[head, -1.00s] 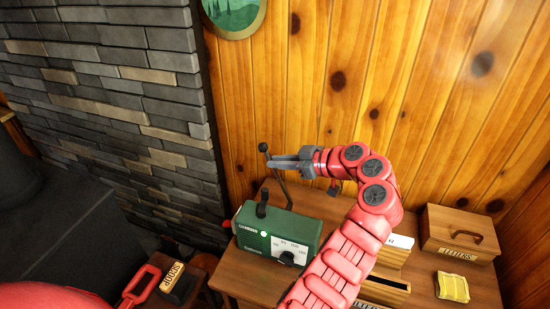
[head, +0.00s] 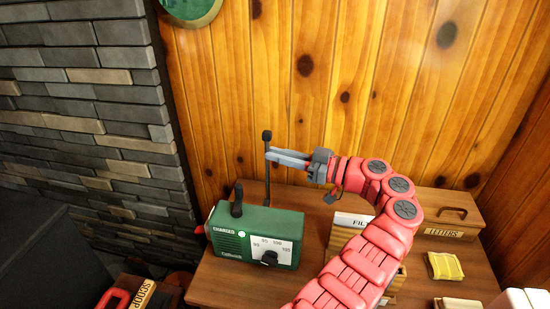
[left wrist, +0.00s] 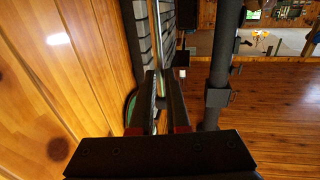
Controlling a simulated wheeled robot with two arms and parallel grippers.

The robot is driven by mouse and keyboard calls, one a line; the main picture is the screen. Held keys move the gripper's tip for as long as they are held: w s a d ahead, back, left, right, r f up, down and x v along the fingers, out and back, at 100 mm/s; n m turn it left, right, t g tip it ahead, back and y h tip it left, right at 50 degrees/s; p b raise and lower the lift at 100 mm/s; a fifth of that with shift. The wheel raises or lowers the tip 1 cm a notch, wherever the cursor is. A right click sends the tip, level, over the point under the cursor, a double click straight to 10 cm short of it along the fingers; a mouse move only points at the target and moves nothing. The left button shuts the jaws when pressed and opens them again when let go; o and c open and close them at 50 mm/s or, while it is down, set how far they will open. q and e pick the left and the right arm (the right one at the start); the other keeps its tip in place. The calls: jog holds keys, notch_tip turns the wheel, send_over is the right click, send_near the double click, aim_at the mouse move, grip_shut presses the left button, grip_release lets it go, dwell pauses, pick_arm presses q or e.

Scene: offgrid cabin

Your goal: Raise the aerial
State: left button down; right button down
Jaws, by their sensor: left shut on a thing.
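The green radio (head: 250,235) stands on the wooden desk, with a dial on its front and a lit green light. Its dark aerial (head: 267,184) rises from behind the top and stands about upright, with a black knob at its tip. My left gripper (head: 275,156) is shut on the aerial just below the knob. My right gripper is not in view.
A letters box (head: 452,214) and a yellow pad (head: 445,266) lie at the right of the desk (head: 225,289). The plank wall (head: 330,80) is close behind; a stone wall (head: 85,120) is at the left.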

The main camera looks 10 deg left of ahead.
pick_arm(q)
jog(key=shift+f, duration=0.15)
jog(key=c, duration=0.9)
grip_release()
